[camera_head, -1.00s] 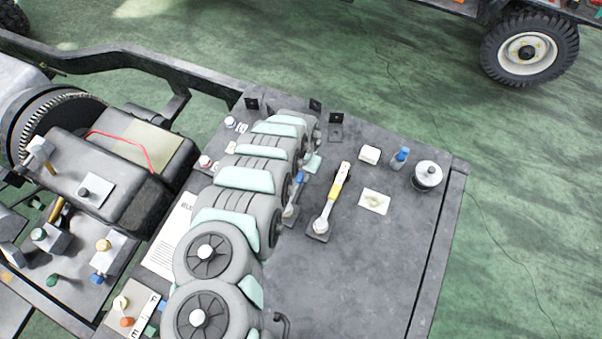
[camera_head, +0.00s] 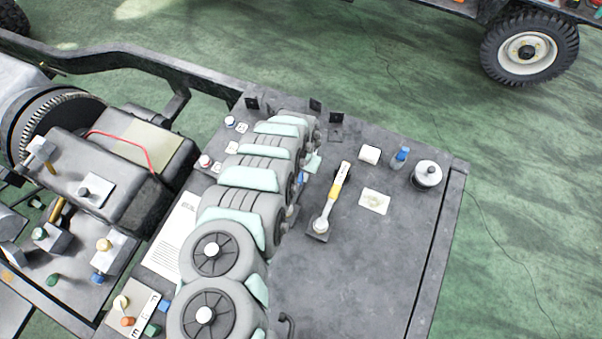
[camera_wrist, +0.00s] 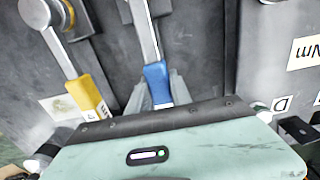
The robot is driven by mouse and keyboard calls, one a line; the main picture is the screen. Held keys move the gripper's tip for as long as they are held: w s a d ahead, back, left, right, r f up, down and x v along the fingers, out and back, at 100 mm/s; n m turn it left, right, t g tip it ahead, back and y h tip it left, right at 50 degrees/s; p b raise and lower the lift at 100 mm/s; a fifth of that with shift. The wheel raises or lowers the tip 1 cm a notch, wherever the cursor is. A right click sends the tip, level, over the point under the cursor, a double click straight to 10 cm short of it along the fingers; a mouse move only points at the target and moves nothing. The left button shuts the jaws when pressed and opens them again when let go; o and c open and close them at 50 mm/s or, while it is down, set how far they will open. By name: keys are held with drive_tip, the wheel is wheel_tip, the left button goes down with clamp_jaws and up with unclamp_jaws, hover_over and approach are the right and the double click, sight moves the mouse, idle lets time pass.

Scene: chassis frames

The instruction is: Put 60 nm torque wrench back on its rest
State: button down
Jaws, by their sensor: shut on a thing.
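A torque wrench with a blue handle (camera_wrist: 157,82) and a bright metal shaft is between the grey fingers of my gripper (camera_wrist: 158,92) in the wrist view. The gripper is shut on this handle. The wrench's head end runs up to the top edge of that view. In the head view my arm hides the gripper and most of this wrench. A second wrench with a yellow handle (camera_head: 339,188) lies just right of my arm, its round head over a dark square pad (camera_head: 318,237). It also shows left of my gripper in the wrist view (camera_wrist: 88,95). No 60 marking is readable.
Small black brackets (camera_head: 316,104) line the back edge. The table's front right is clear.

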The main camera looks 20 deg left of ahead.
drive_tip(key=shift+f+b, duration=0.45)
drive_tip(key=shift+f, duration=0.4)
idle(0.6)
drive_tip(key=c, duration=1.1)
unclamp_jaws()
drive_tip(key=shift+r, duration=0.1)
wheel_tip(320, 180, up, 7)
drive_tip(key=p, duration=0.6)
drive_tip(key=shift+w, duration=0.1)
